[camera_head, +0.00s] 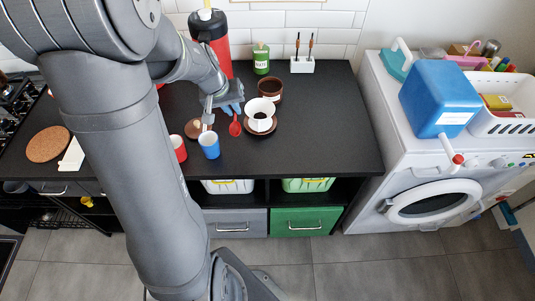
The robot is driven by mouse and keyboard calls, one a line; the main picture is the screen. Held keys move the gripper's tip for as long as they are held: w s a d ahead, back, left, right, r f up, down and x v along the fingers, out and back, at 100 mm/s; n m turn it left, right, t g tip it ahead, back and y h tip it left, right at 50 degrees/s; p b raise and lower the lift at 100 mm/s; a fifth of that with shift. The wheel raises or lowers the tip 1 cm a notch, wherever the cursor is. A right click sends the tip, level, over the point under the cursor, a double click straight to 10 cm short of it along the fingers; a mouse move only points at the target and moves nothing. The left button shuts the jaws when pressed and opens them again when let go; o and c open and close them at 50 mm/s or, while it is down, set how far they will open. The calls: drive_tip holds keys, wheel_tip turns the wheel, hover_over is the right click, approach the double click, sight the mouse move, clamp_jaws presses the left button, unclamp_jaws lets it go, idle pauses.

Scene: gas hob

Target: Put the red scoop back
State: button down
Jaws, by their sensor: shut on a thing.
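The red scoop (235,128) shows just above the black worktop, in the middle of the view, with its handle running up to my gripper. My gripper (230,109) is shut on the scoop near the handle's upper end; the arm hides part of the grip. The scoop is left of a white cup (261,111) with dark contents, which stands on a brown saucer (261,127). A dark brown canister (270,87) stands open behind the cup. A round brown lid-like piece (192,129) lies left of the gripper. I cannot tell whether the scoop touches the worktop.
A red and black flask (211,38), a green bottle (261,58) and a white holder (302,65) stand at the back. The worktop's right part (335,125) is clear.

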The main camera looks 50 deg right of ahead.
drive_tip(key=s+d+m+y, duration=0.2)
drive_tip(key=s+m, duration=0.3)
drive_tip(key=s, duration=0.6)
drive_tip(key=s+d+m+y, duration=0.2)
drive_tip(key=s+m, duration=0.3)
drive_tip(key=s, duration=0.7)
hover_over(271, 152)
drive_tip(key=f, duration=0.7)
drive_tip(key=shift+a+f, duration=0.2)
drive_tip(key=shift+f, duration=2.2)
drive_tip(key=c, duration=1.8)
unclamp_jaws()
drive_tip(key=shift+f, duration=0.1)
drive_tip(key=o, duration=0.4)
drive_tip(key=shift+c, duration=0.2)
